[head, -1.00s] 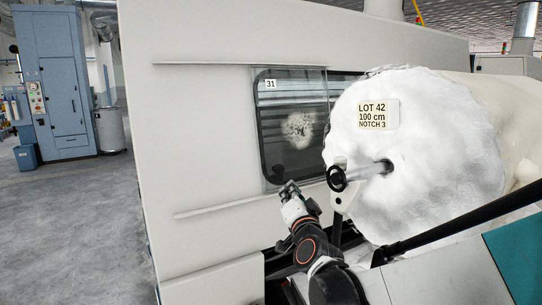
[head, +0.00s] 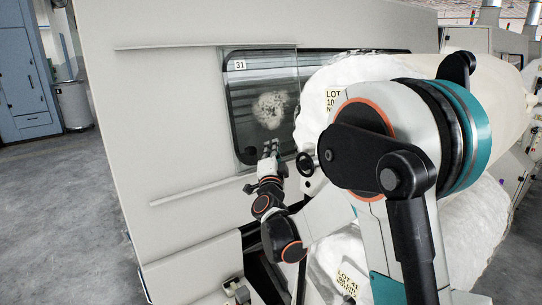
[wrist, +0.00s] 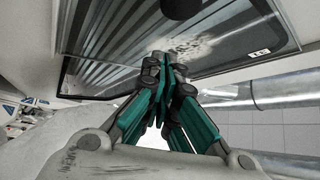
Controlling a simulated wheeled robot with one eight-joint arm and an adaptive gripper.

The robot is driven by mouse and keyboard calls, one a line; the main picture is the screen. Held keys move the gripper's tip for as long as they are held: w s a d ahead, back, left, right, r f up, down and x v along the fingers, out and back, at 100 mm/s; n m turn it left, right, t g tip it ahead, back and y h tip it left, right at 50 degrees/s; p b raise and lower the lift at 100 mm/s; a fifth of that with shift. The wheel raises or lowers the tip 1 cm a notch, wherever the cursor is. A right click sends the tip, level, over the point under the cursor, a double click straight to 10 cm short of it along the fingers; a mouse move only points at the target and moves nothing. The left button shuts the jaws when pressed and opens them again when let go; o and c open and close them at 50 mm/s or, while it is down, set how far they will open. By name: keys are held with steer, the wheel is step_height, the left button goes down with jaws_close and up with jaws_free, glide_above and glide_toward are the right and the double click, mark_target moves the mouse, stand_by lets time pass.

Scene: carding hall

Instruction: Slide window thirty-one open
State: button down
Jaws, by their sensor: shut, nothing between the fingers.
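Window thirty-one (head: 240,100) is a dark-framed pane with a "31" label at its upper left, set in the pale machine panel. A pale fuzzy patch shows on the glass. A round black spot (head: 250,152) sits near the pane's lower left corner. The window also shows in the wrist view (wrist: 120,40), with a dark round piece (wrist: 182,6) at the top edge. My gripper (head: 269,149) is shut and empty, in front of the pane's lower part, right of the black spot. Its closed fingertips (wrist: 163,62) point toward the glass; I cannot tell whether they touch.
Rails run above (head: 170,47) and below (head: 200,189) the window. A large white fibre roll (head: 330,80) with a lot label hides the window's right part and stands close to my arm. A black-ended shaft (head: 306,164) juts out beside my gripper. Floor (head: 60,220) at left is clear.

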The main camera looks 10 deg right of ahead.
steer(key=shift+w+a+f+p, duration=0.15)
steer(key=shift+w+a+f, duration=0.2)
steer(key=shift+a, duration=0.3)
steer(key=shift+w+a+f+p, duration=0.15)
steer(key=shift+w+a, duration=0.25)
steer(key=shift+a, duration=0.2)
steer(key=shift+a, duration=0.1)
steer(key=s+a+b, duration=0.3)
steer(key=s+a, duration=0.2)
steer(key=a, duration=0.7)
steer(key=s+a+b, duration=0.2)
steer(key=s+a, duration=0.3)
steer(key=a, duration=0.7)
steer(key=shift+b, duration=0.4)
